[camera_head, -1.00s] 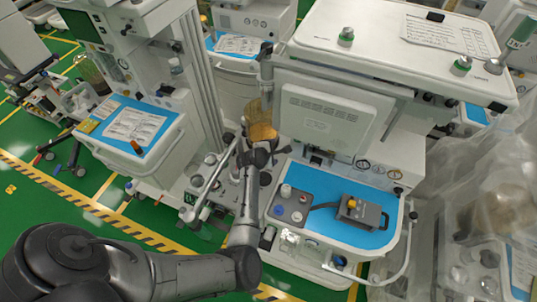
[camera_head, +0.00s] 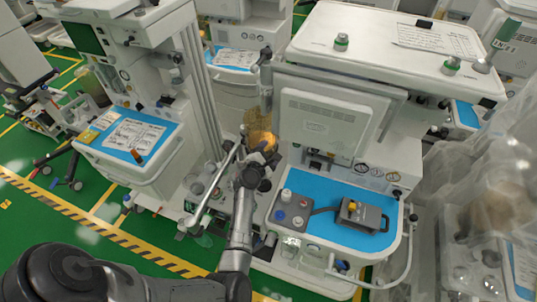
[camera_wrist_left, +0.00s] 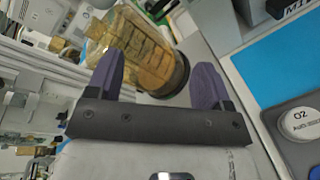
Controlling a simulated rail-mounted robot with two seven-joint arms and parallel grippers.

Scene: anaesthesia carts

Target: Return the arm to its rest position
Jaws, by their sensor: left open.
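My left arm enters the head view from the lower left and reaches up between the carts. My left gripper (camera_head: 263,150) is small there and partly hidden by its wrist. An amber ribbed canister (camera_head: 258,125) is just beyond the gripper. In the wrist view the canister (camera_wrist_left: 135,42) lies past the fingertips, its dark end behind the right finger; whether they touch I cannot tell. My right gripper is not in view.
The right cart's blue worktop (camera_head: 330,194) carries a dark grey device (camera_head: 362,214) and a panel with knobs (camera_head: 290,212). A left cart has a blue top (camera_head: 112,150) with papers. Plastic-draped equipment (camera_head: 480,190) stands right. Green floor (camera_head: 60,215) is open at lower left.

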